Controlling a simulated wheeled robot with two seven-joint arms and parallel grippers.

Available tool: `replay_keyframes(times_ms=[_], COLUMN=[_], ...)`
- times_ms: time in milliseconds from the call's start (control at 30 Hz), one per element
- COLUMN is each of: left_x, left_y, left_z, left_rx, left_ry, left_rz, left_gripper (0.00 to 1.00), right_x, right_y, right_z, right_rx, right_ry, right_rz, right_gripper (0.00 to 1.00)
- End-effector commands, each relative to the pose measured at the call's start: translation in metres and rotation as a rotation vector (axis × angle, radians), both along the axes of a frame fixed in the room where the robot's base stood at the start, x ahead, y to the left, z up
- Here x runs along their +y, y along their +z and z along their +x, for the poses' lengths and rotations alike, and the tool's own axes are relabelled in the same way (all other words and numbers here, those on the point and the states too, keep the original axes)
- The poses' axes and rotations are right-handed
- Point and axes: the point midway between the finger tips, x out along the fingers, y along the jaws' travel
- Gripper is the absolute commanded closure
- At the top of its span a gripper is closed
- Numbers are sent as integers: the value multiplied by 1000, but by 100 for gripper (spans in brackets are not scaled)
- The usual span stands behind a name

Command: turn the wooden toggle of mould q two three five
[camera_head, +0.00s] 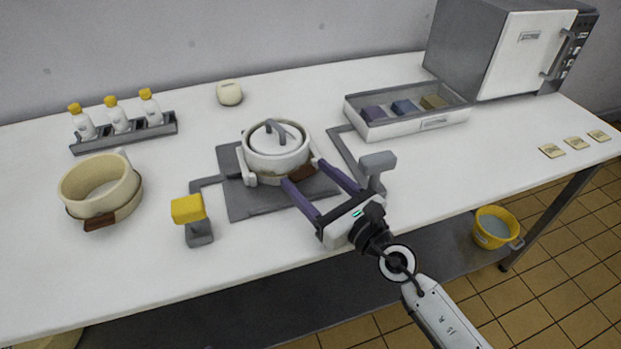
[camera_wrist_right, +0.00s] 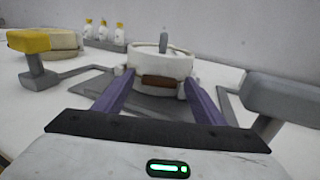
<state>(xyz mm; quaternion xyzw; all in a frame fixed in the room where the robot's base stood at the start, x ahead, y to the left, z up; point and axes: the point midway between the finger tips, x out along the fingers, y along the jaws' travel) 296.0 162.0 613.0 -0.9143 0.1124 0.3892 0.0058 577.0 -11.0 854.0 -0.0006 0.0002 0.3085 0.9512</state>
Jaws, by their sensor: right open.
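A round pale mould (camera_head: 277,152) with a grey handle on its lid stands on a dark grey plate (camera_head: 240,203) at the middle of the table. A brown wooden toggle (camera_head: 302,173) sits low on its front side; it also shows in the wrist view (camera_wrist_right: 159,82). My right gripper (camera_head: 321,180) is open, its two purple fingers pointing at the mould with the toggle between their directions. In the wrist view the fingers (camera_wrist_right: 155,85) reach toward both sides of the toggle, and nothing is held. I cannot read a number on the mould. My left gripper is not in view.
A yellow-topped lever (camera_head: 188,209) and a grey-topped lever (camera_head: 377,161) flank the plate. A cream ring mould (camera_head: 99,187) with a brown toggle stands at left. Bottles in a rack (camera_head: 124,131), a tray (camera_head: 419,122) and a grey oven (camera_head: 500,50) stand farther back.

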Motion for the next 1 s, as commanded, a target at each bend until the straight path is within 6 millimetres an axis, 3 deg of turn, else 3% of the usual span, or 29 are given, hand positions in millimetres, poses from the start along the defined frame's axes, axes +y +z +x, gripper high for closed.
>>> replay_keyframes(times_ms=[267,500,667,1000], left_x=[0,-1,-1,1], left_y=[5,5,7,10], left_z=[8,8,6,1], left_rx=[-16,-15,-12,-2], left_ry=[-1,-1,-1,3], left_rz=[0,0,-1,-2], left_gripper=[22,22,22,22], right_x=[1,1,1,0], right_y=[0,0,1,0], right_z=[1,1,1,2], right_rx=[1,1,24,209], right_ry=[1,0,0,2], right_rz=[-1,-1,31,287], right_gripper=[36,76,77,77])
